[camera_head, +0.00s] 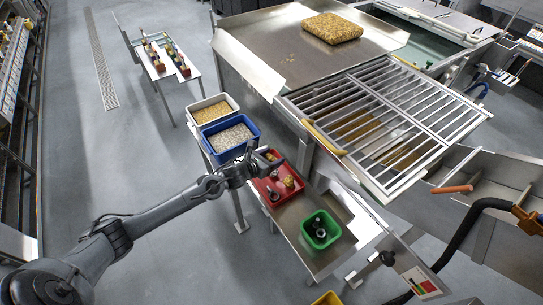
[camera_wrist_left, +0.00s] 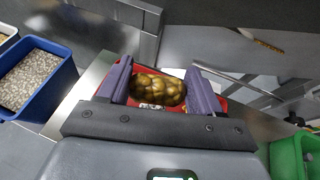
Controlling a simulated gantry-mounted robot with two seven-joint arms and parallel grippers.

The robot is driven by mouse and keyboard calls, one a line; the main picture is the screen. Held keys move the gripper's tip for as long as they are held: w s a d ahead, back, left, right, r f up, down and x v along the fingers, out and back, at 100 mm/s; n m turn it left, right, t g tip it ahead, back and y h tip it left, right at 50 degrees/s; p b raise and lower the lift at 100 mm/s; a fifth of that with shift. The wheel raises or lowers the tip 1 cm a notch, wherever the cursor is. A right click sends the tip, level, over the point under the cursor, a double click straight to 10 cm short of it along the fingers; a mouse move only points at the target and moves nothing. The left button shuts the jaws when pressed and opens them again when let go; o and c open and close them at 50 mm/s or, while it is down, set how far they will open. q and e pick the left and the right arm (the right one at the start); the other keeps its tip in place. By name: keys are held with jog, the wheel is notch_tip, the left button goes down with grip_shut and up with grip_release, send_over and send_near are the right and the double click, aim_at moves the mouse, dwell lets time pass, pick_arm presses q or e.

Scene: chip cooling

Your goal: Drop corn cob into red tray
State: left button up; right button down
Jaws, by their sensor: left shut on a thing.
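My left gripper (camera_head: 268,158) reaches in from the left, just above the far edge of the red tray (camera_head: 263,188). In the left wrist view its two fingers (camera_wrist_left: 160,88) are closed on the lumpy yellow-brown corn cob (camera_wrist_left: 158,89). The cob lies across the gap between the fingers, with red of the tray showing behind it. In the head view the cob is mostly hidden by the gripper. A yellowish item (camera_head: 289,181) and a dark item lie in the red tray. My right gripper is not in view.
A blue bin (camera_head: 205,136) of pale grains and a white bin (camera_head: 191,112) of yellow grains stand left of the red tray. A green bin (camera_head: 309,232) stands nearer the front. A metal grate (camera_head: 400,112) lies to the right, with a yellow bag (camera_head: 332,28) behind.

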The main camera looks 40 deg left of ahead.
pick_arm(q)
jog(key=shift+f, duration=0.45)
jog(key=o, duration=1.1)
jog(key=shift+v, duration=5.45)
jog(key=shift+a, duration=0.1)
